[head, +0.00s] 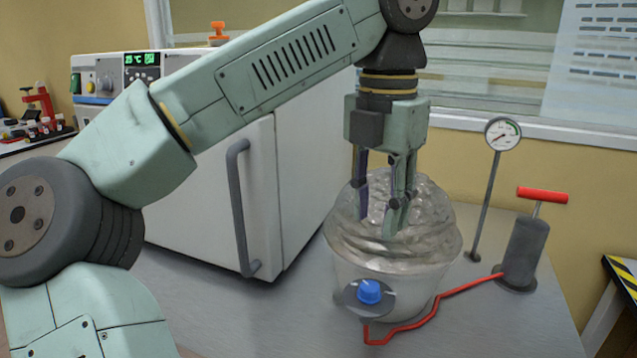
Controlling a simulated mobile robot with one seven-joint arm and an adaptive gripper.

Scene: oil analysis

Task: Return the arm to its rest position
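My arm reaches from the lower left up and across, and then bends down at the right. My gripper (387,225) points down over a round pale container (390,278) with a crinkled, silvery-looking top (430,225). The fingers look spread, with space between them, and I see nothing held. The fingertips overlap the crinkled top in this view; I cannot tell whether they touch it.
A blue knob (369,291) is on the container's front, and a red hose (440,297) runs to a hand pump (523,250). A gauge (503,133) stands on a post behind. A white cabinet (200,215) with a grey handle (238,210) is behind my arm.

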